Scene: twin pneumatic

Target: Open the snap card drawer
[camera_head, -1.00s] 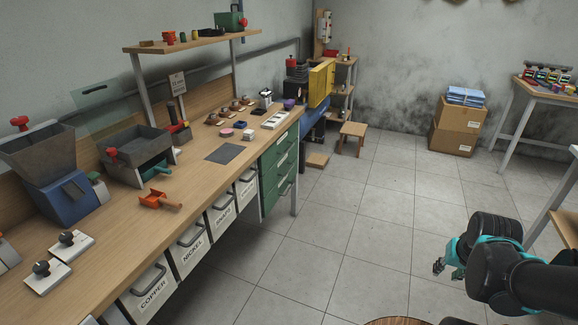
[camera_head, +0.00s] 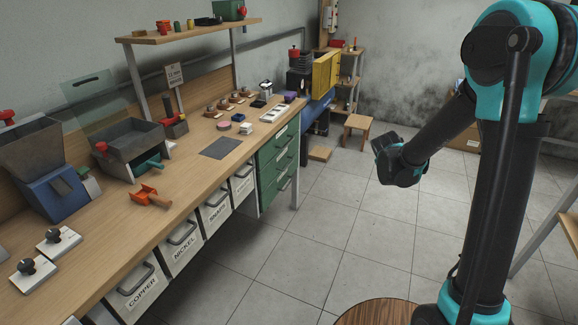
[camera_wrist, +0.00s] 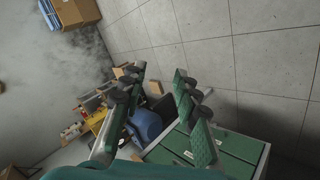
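A green cabinet with several stacked drawers (camera_head: 279,154) hangs under the right end of the workbench. Its drawer fronts look shut and carry small pale labels, too small to read, so I cannot tell which is the snap card drawer. The green drawer fronts also show at the lower right of the wrist view (camera_wrist: 238,146). My gripper (camera_wrist: 160,72) is open and empty in the wrist view, its fingers spread apart. In the head view the end of my arm hangs over the floor, right of the cabinet and apart from it; the fingers are not clear there.
White bins marked copper (camera_head: 137,287) and nickel (camera_head: 182,249) sit under the workbench (camera_head: 120,235), left of the cabinet. A bench leg (camera_head: 297,178) stands at the cabinet's right. A stool (camera_head: 357,128) stands farther back. A round wooden top (camera_head: 375,312) is near my base. The tiled floor before the drawers is clear.

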